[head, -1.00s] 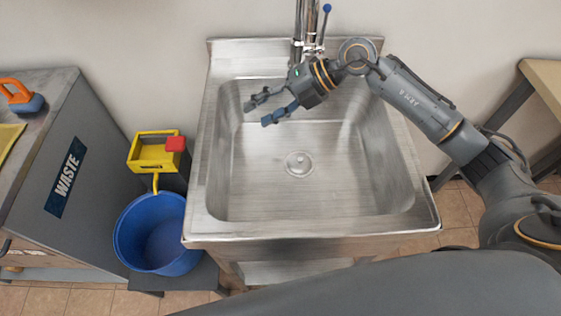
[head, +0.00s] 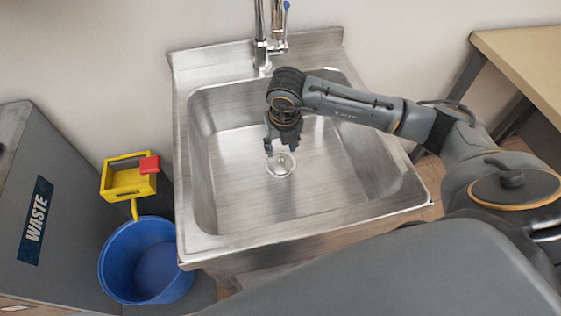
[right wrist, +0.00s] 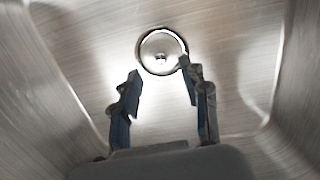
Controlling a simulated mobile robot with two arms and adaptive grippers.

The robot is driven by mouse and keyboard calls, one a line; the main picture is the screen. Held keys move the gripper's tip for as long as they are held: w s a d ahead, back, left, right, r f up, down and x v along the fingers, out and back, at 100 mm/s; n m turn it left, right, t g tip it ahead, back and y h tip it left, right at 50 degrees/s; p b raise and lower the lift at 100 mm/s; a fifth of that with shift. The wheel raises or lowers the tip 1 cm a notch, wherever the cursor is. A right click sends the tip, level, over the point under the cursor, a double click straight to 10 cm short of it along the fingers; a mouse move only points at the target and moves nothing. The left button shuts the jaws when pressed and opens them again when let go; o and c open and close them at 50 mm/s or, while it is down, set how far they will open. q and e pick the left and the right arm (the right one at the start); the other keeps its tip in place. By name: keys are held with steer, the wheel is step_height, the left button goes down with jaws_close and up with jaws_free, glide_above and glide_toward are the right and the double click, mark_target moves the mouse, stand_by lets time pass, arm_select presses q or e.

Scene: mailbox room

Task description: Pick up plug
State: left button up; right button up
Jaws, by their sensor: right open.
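The plug (head: 281,165) is a round metal disc with a small knob, at the drain in the bottom of the steel sink (head: 230,190). It also shows in the right wrist view (right wrist: 161,52), just past the fingertips. My right gripper (head: 282,150) points down into the sink, at the plug's back side in the head view. In the right wrist view the right gripper (right wrist: 158,75) has its fingers apart with nothing between them. The right fingertip overlaps the plug's edge there; I cannot tell if it touches. My left gripper is not in view.
A chrome faucet (head: 262,40) stands at the sink's back edge. The sink walls surround the gripper. A blue bucket (head: 120,270) and a yellow wringer (head: 125,182) stand left of the sink, beside a grey waste cabinet (head: 65,180). A wooden table (head: 525,60) stands at the right.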

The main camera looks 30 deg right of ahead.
mark_target(281, 158)
steer(key=shift+w+d+f+p, duration=0.1)
steer(key=shift+w+f+p, duration=0.05)
steer(key=shift+f, duration=1.25)
steer(key=shift+w+f+p, duration=0.1)
steer(key=shift+f+p, duration=0.05)
steer(key=shift+f, duration=1.2)
jaws_close()
